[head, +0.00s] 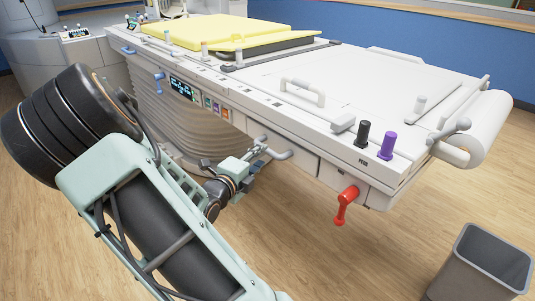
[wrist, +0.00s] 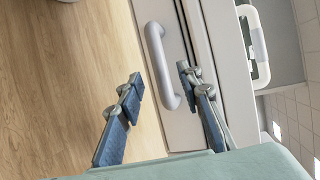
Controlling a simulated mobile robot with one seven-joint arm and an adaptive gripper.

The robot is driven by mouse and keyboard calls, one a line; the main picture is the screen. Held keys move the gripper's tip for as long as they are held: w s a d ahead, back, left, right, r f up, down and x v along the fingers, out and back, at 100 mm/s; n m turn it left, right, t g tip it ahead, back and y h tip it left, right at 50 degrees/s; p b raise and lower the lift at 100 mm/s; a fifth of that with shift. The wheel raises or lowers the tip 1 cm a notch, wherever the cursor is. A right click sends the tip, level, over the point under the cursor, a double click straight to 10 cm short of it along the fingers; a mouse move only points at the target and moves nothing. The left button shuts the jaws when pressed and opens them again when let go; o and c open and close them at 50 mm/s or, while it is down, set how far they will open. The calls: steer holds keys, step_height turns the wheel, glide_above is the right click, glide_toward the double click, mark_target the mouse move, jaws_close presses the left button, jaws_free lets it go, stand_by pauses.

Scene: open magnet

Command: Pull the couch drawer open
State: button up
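The couch drawer (head: 301,166) is set in the side of the white couch, and its front looks flush with the panel around it. Its light grey bar handle (head: 280,153) sticks out from the front. In the wrist view the handle (wrist: 163,68) runs lengthwise between my two fingers. My gripper (head: 259,149) is at the handle's left end in the head view. In the wrist view my gripper (wrist: 160,80) is open, one blue-padded finger on each side of the bar, with gaps showing. Contact with the bar cannot be made out.
A red lever (head: 347,204) hangs right of the drawer. Black (head: 363,133) and purple (head: 387,146) knobs stand on the couch edge above. A control panel (head: 182,89) is to the left. A grey bin (head: 481,264) stands at lower right. Wooden floor before the drawer is clear.

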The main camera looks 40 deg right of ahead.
mark_target(266, 152)
steer(key=b+x, duration=0.1)
steer(key=x, duration=0.3)
steer(key=shift+w+d+f+b, duration=0.1)
steer(key=shift+d+f+b, duration=0.1)
steer(key=shift+d+b, duration=0.15)
steer(key=shift+w+d, duration=0.4)
steer(key=shift+d, duration=0.25)
steer(key=shift+c, duration=0.3)
jaws_close()
